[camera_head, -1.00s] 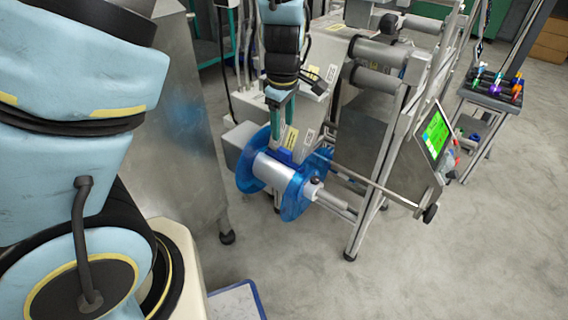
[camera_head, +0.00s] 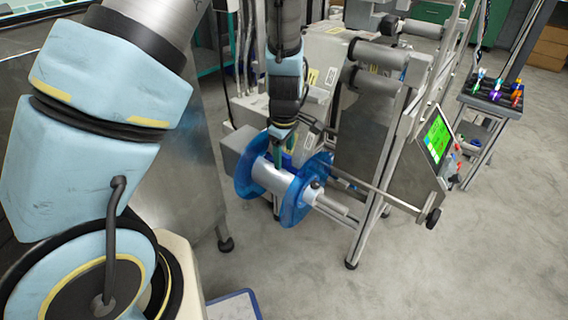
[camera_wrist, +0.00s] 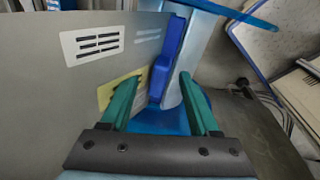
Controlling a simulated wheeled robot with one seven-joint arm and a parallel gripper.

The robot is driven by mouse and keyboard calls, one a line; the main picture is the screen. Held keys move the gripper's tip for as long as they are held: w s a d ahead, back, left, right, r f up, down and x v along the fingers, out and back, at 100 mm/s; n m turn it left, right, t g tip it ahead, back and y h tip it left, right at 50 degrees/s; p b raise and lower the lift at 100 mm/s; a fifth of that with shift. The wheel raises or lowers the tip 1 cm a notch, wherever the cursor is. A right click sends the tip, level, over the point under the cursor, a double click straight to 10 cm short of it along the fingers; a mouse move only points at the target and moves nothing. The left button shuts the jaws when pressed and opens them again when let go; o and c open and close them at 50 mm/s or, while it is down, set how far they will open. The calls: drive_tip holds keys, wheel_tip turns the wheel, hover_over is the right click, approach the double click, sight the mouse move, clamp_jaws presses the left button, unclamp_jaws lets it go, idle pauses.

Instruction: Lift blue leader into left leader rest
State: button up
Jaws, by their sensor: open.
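The blue leader appears to be the dark blue block (camera_wrist: 167,62) against the silver hub in the wrist view; it lies just beyond and between my fingertips. My gripper (camera_wrist: 159,78) is open, its two green fingers apart, with nothing clearly held. In the head view my gripper (camera_head: 281,143) points down behind the reel hub, its fingertips partly hidden. The reel has two translucent blue flanges (camera_head: 295,200) and a silver hub (camera_head: 270,178) on a horizontal shaft. The blue block is mostly hidden there. I cannot make out which part is the left leader rest.
The metal machine frame with rollers (camera_head: 378,54) stands behind and right of the reel. A green-lit screen (camera_head: 437,137) and a long rod (camera_head: 385,194) project at right. A stand with several coloured pieces (camera_head: 497,88) is farther right. The floor (camera_head: 470,260) in front is clear.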

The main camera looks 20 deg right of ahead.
clamp_jaws()
idle(0.4)
